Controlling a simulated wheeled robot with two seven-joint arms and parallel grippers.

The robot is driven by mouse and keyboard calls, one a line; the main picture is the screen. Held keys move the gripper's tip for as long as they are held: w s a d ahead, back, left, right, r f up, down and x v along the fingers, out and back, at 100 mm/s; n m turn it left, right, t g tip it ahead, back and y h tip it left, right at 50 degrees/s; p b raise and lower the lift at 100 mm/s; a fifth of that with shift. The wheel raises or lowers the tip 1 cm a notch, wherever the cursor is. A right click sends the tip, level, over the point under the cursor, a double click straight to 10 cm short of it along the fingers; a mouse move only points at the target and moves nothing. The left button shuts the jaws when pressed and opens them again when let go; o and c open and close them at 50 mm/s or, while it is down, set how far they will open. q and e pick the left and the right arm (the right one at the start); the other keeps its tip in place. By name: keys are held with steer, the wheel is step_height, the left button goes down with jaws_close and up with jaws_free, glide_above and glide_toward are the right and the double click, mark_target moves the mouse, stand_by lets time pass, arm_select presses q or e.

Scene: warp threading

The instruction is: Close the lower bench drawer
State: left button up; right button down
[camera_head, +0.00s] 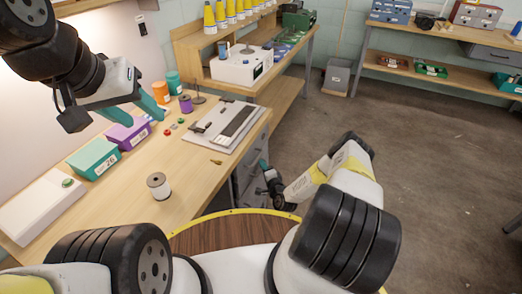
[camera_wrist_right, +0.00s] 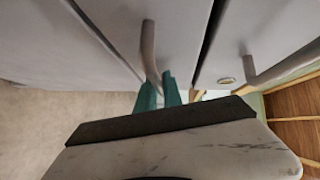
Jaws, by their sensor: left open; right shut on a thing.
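The grey bench drawers (camera_head: 248,172) are under the right end of the wooden workbench, partly hidden by my right arm. In the right wrist view one grey drawer front (camera_wrist_right: 110,25) has a bar handle (camera_wrist_right: 148,42). The teal fingers of my right gripper (camera_wrist_right: 159,92) are shut on this handle. In the head view my right gripper (camera_head: 264,170) is beside the drawers, small and partly hidden. How far the held drawer stands out is hard to tell. My left gripper (camera_head: 142,108) is open and empty above the workbench, near the purple box.
A second grey front (camera_wrist_right: 260,30) with a handle and round lock adjoins the held one across a dark gap. The workbench (camera_head: 190,190) carries a white spool (camera_head: 158,186), a flat loom-like board (camera_head: 225,125) and boxes. Open concrete floor (camera_head: 430,150) lies to the right.

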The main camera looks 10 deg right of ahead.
steer(key=c, duration=1.8)
jaws_free()
steer(key=shift+w+a, duration=0.1)
steer(key=shift+a, duration=0.1)
steer(key=shift+o, duration=0.2)
steer(key=v, duration=0.8)
steer(key=shift+d, duration=0.15)
